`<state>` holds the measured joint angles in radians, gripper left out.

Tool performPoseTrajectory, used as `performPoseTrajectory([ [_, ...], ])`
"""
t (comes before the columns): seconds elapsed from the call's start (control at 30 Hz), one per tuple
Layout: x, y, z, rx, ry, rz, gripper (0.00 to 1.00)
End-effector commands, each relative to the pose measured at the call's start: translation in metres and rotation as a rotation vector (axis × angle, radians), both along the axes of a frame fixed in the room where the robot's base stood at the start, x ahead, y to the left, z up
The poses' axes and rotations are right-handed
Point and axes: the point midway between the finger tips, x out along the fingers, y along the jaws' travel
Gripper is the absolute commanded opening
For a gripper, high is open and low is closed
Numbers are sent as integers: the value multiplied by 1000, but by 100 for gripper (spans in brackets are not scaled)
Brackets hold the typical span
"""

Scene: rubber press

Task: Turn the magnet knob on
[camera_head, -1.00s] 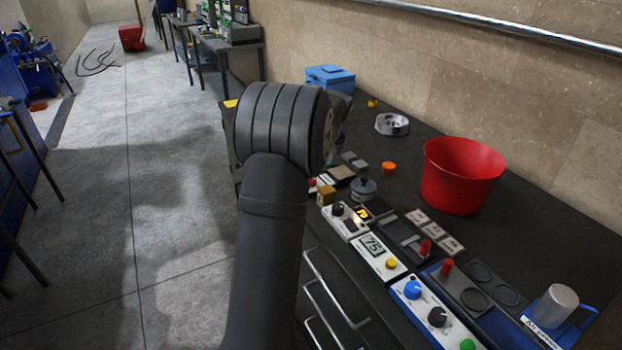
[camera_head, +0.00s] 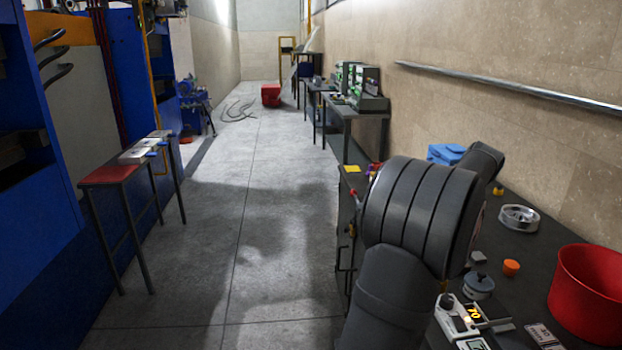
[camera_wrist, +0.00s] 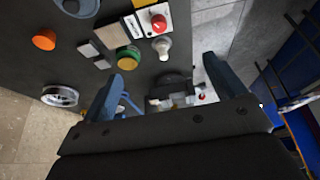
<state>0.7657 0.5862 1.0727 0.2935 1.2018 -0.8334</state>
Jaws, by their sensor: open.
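My gripper (camera_wrist: 162,68) is open and empty in the wrist view, its two blue-grey fingers spread above the dark bench top. Just beyond the fingers is a white control panel with a red knob (camera_wrist: 159,23). A small pale knob-like part (camera_wrist: 162,47) stands below it, and a round green and brass piece (camera_wrist: 128,58) lies to its left. I cannot tell which of these, if any, is the magnet knob. In the head view my arm hides the gripper and part of the bench. A white unit with a black knob (camera_head: 446,302) shows at the lower right.
A red bucket (camera_head: 590,290), an orange cap (camera_head: 511,267), a metal dish (camera_head: 519,217) and a lidded grey pot (camera_head: 479,285) stand on the bench. A blue box (camera_head: 446,153) is at the back.

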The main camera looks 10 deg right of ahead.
Motion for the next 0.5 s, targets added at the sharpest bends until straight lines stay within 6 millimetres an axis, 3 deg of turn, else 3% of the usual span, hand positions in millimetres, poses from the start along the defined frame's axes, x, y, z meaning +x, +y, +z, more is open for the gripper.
performPoseTrajectory([
  [0.03, 0, 0, 0, 0, 0, 0, 78],
  [0.17, 0, 0, 0, 0, 0, -1, 53],
  [0.33, 3, 6, -3, 11, 9, -90, 53],
  [0.5, 8, 17, -9, 31, 15, -308, 53],
])
